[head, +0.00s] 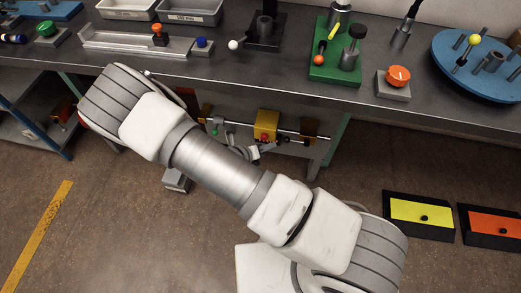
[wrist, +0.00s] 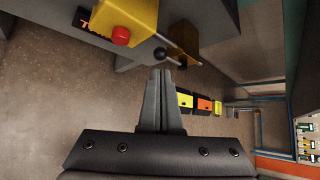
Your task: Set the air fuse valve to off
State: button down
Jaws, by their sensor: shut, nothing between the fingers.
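My gripper (wrist: 161,74) shows in the wrist view with its two grey fingers together and nothing between them. Just beyond the fingertips is a black ball knob (wrist: 160,54) on a thin metal rod. It looks close to the tips, but I cannot tell whether they touch. A yellow box (wrist: 126,18) with a red button (wrist: 121,36) is above and left of the fingers. In the head view a yellow block (head: 267,125) sits on a rail under the bench. No readable label marks the air fuse valve, and I cannot tell its setting. My arm hides much of that area.
A dark yellow block (wrist: 183,42) is right of the knob. The bench (head: 300,85) carries a green plate (head: 325,72), an orange knob (head: 398,76) and a blue disc (head: 445,75). Yellow (head: 422,211) and orange (head: 495,224) panels lie on the floor at right.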

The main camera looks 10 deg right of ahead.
aim_at(285, 141)
jog(key=b+x, duration=0.1)
jog(key=x, duration=0.6)
jog(key=shift+b, duration=0.3)
